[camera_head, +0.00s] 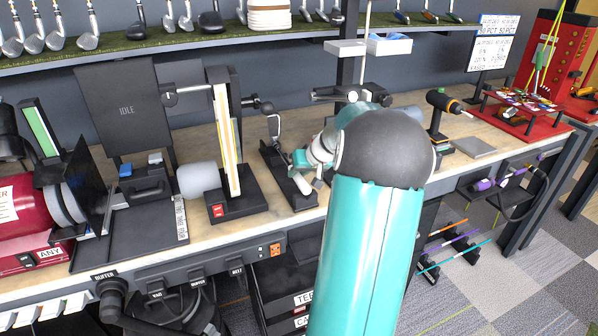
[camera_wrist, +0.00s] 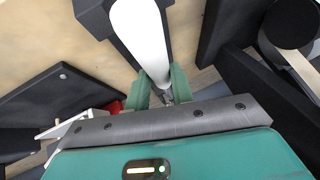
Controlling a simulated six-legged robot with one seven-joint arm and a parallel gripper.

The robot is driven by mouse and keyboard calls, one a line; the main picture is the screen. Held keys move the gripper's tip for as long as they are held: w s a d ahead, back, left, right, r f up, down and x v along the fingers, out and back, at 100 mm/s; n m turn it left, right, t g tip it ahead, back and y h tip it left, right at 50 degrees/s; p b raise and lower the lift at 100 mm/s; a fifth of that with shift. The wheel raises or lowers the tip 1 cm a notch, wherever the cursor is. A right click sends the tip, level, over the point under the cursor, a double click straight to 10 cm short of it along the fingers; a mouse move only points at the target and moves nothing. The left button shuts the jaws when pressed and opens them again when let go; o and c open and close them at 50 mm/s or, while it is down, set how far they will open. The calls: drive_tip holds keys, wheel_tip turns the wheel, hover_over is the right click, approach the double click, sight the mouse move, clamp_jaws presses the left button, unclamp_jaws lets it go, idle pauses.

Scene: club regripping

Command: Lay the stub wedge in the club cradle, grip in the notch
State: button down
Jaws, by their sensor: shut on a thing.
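The stub wedge shows in the wrist view as a thick white grip (camera_wrist: 142,38) narrowing to a thin grey shaft between my fingers. My gripper (camera_wrist: 163,88) is shut on it at this narrow end. In the head view my gripper (camera_head: 304,160) is over the bench, and the white grip (camera_head: 302,189) slants below it. The long black club cradle (camera_head: 274,162) lies under and beside it. A black block (camera_wrist: 104,14) shows beside the white grip in the wrist view; whether the grip rests in a notch is unclear. The wedge's head is not clearly visible.
A belt sander (camera_head: 226,150) stands left of the cradle, with a buffer (camera_head: 195,180) farther left. A drill-like tool (camera_head: 440,105) and grey plate (camera_head: 474,147) are to the right. Clubs (camera_head: 88,35) fill the shelf behind. My forearm hides part of the bench.

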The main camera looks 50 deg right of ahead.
drive_tip(key=shift+f, duration=0.45)
idle(0.3)
drive_tip(key=c, duration=1.2)
unclamp_jaws()
drive_tip(key=shift+o, duration=0.4)
drive_tip(key=shift+f, duration=0.15)
drive_tip(key=shift+s, duration=0.1)
drive_tip(key=v, duration=1.4)
drive_tip(key=shift+w+a, duration=0.15)
drive_tip(key=shift+w, duration=0.05)
